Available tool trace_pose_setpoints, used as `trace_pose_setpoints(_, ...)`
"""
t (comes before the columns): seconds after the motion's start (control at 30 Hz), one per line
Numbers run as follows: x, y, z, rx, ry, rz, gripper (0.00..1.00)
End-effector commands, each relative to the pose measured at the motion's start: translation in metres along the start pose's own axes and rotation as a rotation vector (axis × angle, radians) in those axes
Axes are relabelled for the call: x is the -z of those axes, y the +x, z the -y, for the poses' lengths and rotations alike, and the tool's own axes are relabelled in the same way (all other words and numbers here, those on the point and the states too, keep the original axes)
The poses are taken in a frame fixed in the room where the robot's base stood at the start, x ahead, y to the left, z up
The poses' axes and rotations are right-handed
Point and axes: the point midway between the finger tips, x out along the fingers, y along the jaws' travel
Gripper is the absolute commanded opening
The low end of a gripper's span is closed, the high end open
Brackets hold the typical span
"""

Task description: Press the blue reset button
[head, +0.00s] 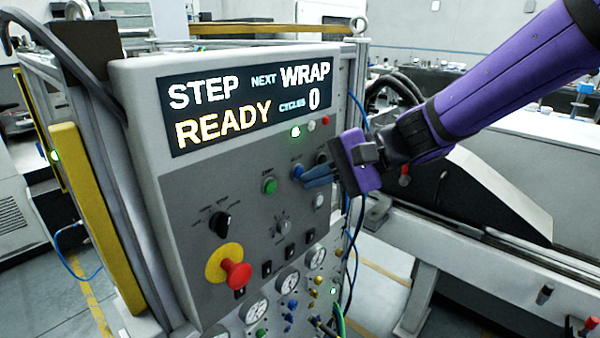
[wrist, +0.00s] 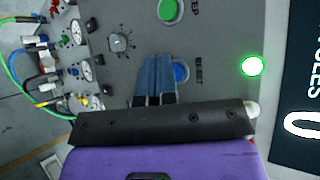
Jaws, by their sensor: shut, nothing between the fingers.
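The blue reset button (head: 297,171) is on the grey control panel (head: 185,185), right of the green button (head: 269,185). In the wrist view the blue button (wrist: 181,73) is partly hidden behind my fingers. My gripper (head: 306,180) is shut and empty, its blue fingertips at the lower right edge of the blue button in the head view. In the wrist view the fingertips (wrist: 157,58) lie side by side, overlapping the button's edge. I cannot tell whether they touch the button or the panel.
The display (head: 250,105) reads STEP, NEXT WRAP, READY, CYCLES 0. A lit green lamp (head: 295,132) is above the buttons. A red mushroom knob (head: 236,273) on a yellow base, a black rotary knob (head: 220,224) and several gauges are lower on the panel.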

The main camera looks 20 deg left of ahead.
Motion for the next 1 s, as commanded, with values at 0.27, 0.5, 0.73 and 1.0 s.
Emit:
trace_pose_setpoints(0.27,-0.005,-0.006,-0.004,0.0,0.0,0.0,0.0)
trace_pose_setpoints(0.5,-0.005,-0.007,-0.005,0.0,0.0,0.0,0.0)
trace_pose_setpoints(0.73,-0.013,-0.019,-0.013,0.0,0.002,0.0,0.0)
trace_pose_setpoints(1.0,-0.025,-0.035,-0.025,0.001,0.0,-0.002,0.0)
